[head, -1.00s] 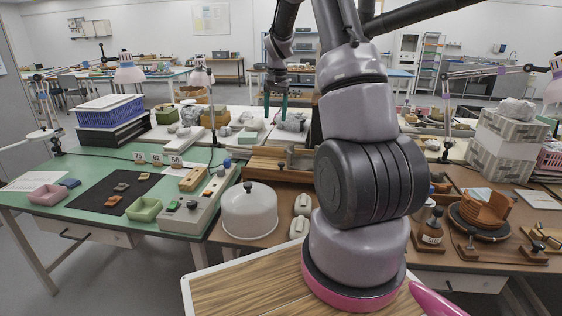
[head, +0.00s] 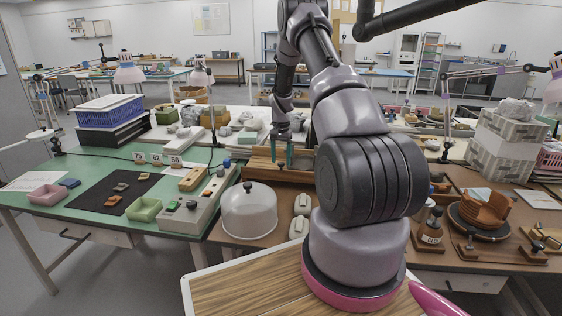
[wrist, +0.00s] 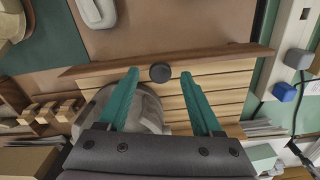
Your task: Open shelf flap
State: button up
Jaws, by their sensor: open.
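The wooden shelf (head: 256,171) stands on the brown bench left of my arm's base in the head view. In the wrist view its slatted wooden top (wrist: 228,86) shows, with the flap (wrist: 110,66) as a narrow brown strip along one edge. A round black knob (wrist: 160,72) is at the flap's middle; it shows small and dark in the head view. My gripper (head: 282,153) points down over the shelf, its teal fingers apart and empty. In the wrist view the fingertips (wrist: 160,75) lie on either side of the knob; height and contact are unclear.
A grey rounded object (wrist: 145,112) lies behind the fingers in the wrist view. A long pale box with a blue switch (wrist: 284,92) is beside the shelf.

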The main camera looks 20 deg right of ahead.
jog(key=shift+f, duration=0.6)
grip_shut()
dwell(1.1)
